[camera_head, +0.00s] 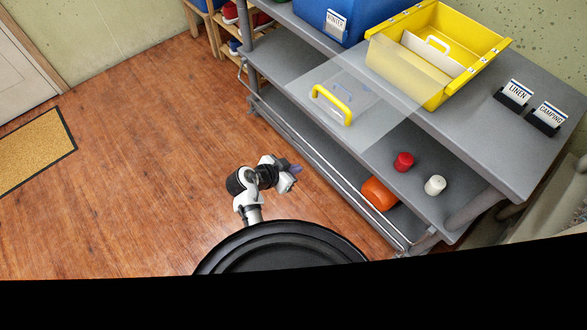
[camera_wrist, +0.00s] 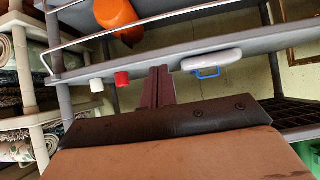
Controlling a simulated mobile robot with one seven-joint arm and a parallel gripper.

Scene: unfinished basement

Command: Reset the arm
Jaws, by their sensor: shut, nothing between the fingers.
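My arm is folded low in front of the grey shelf cart, above the wood floor in the head view. My gripper (camera_head: 296,170) points toward the cart and is apart from it. In the wrist view, the two dark fingers of my gripper (camera_wrist: 160,72) are together with nothing between them. Behind the fingertips lies the edge of a cart shelf (camera_wrist: 180,54).
The grey cart (camera_head: 480,130) bears a blue bin (camera_head: 350,12), a yellow bin (camera_head: 440,97) and a clear panel with a yellow handle (camera_head: 331,104). Red (camera_head: 403,161), white (camera_head: 435,185) and orange (camera_head: 379,194) items sit lower. Floor to the left (camera_head: 150,180) is clear.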

